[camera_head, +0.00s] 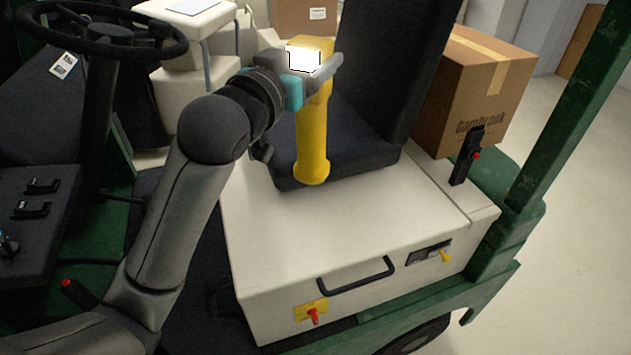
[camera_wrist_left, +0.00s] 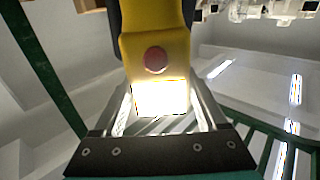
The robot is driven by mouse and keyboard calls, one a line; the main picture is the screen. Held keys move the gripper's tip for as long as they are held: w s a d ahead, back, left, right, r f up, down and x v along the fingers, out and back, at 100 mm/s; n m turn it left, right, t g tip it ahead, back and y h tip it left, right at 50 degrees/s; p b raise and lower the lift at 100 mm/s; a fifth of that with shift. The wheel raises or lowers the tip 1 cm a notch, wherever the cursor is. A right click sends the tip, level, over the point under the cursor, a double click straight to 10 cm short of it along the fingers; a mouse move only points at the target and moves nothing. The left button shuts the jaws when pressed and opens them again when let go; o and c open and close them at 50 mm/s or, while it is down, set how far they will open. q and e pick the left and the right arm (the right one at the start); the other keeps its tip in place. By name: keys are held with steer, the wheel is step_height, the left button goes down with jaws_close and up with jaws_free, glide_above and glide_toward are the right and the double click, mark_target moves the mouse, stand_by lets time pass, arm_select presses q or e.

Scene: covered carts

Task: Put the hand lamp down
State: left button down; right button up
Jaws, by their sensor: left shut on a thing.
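The hand lamp (camera_head: 312,140) is yellow, with a long handle and a bright, lit head. It is upright in the head view, with its handle pointing down in front of the black seat (camera_head: 362,138). My left gripper (camera_head: 318,72) is shut on the lamp near its lit head. In the left wrist view the lamp (camera_wrist_left: 155,35) shows its red button and glowing face between the fingers (camera_wrist_left: 160,105). Whether the lower end of the handle touches the seat or the white box top is hard to tell. My right gripper is not in view.
The white seat base (camera_head: 330,235) has a broad clear top, with a black handle and red and yellow levers on its front. A cardboard box (camera_head: 470,95) stands right of the seat. A green post (camera_head: 560,130) rises at right. A steering wheel (camera_head: 95,35) is at upper left.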

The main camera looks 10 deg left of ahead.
arm_select(q)
steer(key=b, duration=0.2)
glide_above(306, 165)
steer(key=w, duration=0.2)
step_height(306, 165, down, 13)
steer(key=shift+s+d+r, duration=0.15)
steer(key=shift+r, duration=0.05)
steer(key=shift+f+b, duration=0.7)
steer(key=shift+f, duration=2)
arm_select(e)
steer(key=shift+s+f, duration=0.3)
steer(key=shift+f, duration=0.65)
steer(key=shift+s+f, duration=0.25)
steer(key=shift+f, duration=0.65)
arm_select(q)
steer(key=shift+f, duration=0.15)
jaws_free()
steer(key=shift+s, duration=0.1)
steer(key=s+a, duration=0.2)
steer(key=s, duration=0.9)
steer(key=shift+s+a, duration=0.15)
steer(key=shift+s, duration=0.1)
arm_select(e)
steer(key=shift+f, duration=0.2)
